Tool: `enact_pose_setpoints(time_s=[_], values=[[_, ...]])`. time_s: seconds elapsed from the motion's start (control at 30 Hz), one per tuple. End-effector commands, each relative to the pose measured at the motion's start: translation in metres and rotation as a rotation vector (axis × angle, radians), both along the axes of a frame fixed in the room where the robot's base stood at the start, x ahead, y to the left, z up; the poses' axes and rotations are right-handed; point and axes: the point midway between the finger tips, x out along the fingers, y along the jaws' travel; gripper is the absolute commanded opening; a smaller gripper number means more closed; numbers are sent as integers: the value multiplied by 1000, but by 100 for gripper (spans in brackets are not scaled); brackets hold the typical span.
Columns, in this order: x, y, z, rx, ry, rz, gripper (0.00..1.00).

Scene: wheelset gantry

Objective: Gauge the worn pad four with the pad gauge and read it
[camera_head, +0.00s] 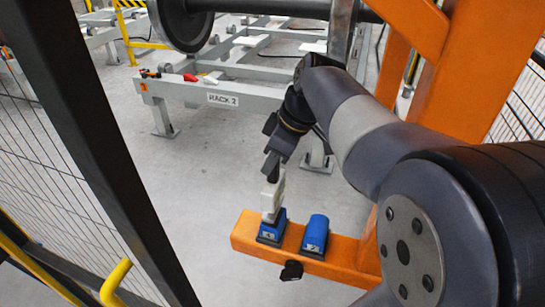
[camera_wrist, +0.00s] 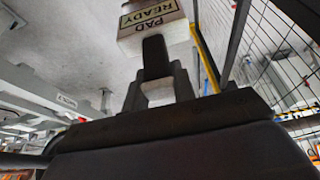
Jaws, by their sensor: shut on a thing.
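The pad gauge (camera_head: 273,197) is a pale, boxy tool with a dark handle. In the wrist view, the gauge (camera_wrist: 152,32) has a label reading PAD READY. My gripper (camera_head: 271,167) is shut on its handle; the fingers also show in the wrist view (camera_wrist: 160,88). The gauge is upright over the left blue pad block (camera_head: 270,230), which bears a mark that looks like a 4. Its lower end appears to meet the top of that block, but I cannot tell if it is fully seated. A second blue block (camera_head: 315,233) is to the right, its mark too small to read.
Both blocks sit on an orange beam (camera_head: 335,262) with a black knob (camera_head: 291,270) on its front. An orange post (camera_head: 465,70) is at the right and mesh fencing (camera_head: 50,150) at the left. RACK 2 (camera_head: 222,101) stands behind, with small tools on it.

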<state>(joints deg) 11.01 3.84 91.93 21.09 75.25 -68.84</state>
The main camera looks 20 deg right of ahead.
Motion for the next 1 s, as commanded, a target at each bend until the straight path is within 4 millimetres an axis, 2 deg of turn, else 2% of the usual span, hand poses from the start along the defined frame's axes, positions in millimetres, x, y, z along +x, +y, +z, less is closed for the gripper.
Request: enact_pose_setpoints(time_s=[1.0], values=[[0,0,-21,1,-1,0,0]])
